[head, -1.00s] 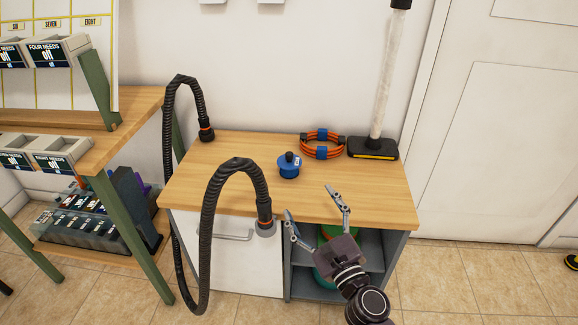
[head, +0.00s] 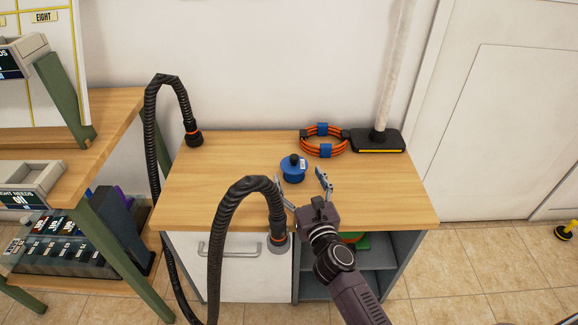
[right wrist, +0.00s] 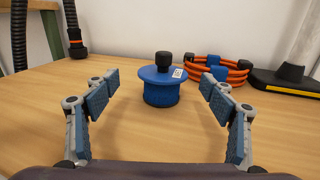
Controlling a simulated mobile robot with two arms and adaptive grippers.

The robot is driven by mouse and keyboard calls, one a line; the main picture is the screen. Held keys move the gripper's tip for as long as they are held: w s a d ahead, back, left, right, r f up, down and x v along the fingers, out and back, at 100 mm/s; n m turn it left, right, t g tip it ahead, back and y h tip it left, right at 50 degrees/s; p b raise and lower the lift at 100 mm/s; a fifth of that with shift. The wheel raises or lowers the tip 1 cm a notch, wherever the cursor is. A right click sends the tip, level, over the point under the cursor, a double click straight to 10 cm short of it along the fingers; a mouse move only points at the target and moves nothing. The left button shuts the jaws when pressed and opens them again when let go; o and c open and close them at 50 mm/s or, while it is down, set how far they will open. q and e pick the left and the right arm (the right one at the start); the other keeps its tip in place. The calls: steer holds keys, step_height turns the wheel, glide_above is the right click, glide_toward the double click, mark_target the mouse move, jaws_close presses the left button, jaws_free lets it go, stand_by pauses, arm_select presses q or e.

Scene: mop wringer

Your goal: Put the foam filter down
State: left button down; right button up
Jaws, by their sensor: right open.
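The foam filter (head: 293,171), a blue round piece with a wider blue disc and a black knob on top, stands upright on the wooden cabinet top (head: 225,175). It also shows in the right wrist view (right wrist: 161,90), centred just beyond the fingertips, with a small white label on its disc. My right gripper (head: 302,184) is open and empty, low over the cabinet top on the near side of the filter. Its fingers point at the filter, one to each side, without visible contact. My left gripper is not in view.
A black hose (head: 220,225) arches in front of the cabinet, left of my right gripper. A coiled orange cable (head: 325,148) with blue straps and a black floor-tool base (head: 377,141) lie at the back right. The cabinet top's left part and right front are clear.

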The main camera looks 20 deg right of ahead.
mark_target(295, 165)
steer(key=shift+w+d+r, duration=0.1)
steer(key=shift+w, duration=0.3)
steer(key=w, duration=0.4)
steer(key=shift+w+d+r+b, duration=0.1)
steer(key=shift+w+d+b, duration=0.1)
steer(key=shift+b, duration=0.1)
steer(key=shift+w, duration=0.35)
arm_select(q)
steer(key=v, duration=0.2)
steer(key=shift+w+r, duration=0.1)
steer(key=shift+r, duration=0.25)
arm_select(e)
steer(key=shift+r, duration=0.1)
steer(key=c, duration=1.4)
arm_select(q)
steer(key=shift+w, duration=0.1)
arm_select(e)
steer(key=shift+r, duration=0.15)
